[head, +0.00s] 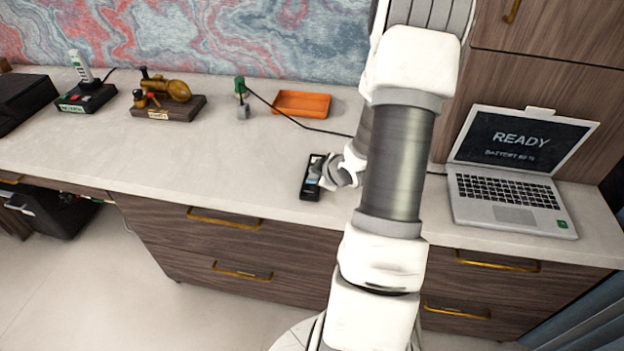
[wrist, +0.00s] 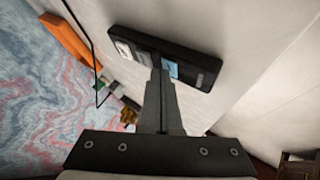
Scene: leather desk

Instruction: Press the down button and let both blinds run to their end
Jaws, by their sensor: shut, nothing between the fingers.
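A black control panel (head: 308,189) lies flat on the desk near its front edge. In the wrist view the panel (wrist: 205,62) shows two pale buttons at its left part and a blue button (wrist: 171,69) nearer the middle. My gripper (head: 318,172) is over the panel with its fingers together and nothing between them. In the wrist view the fingertips of my gripper (wrist: 160,74) overlap the panel beside the blue button's left edge. I cannot tell whether they touch it. The button markings are too small to read. No blind can be clearly made out.
A laptop (head: 500,190) reading READY stands right of my arm. An orange tray (head: 301,103), a cable with a green plug (head: 240,88), a brass model (head: 168,100) and a handset on a base (head: 86,97) stand further back and left. The desk left of the panel is clear.

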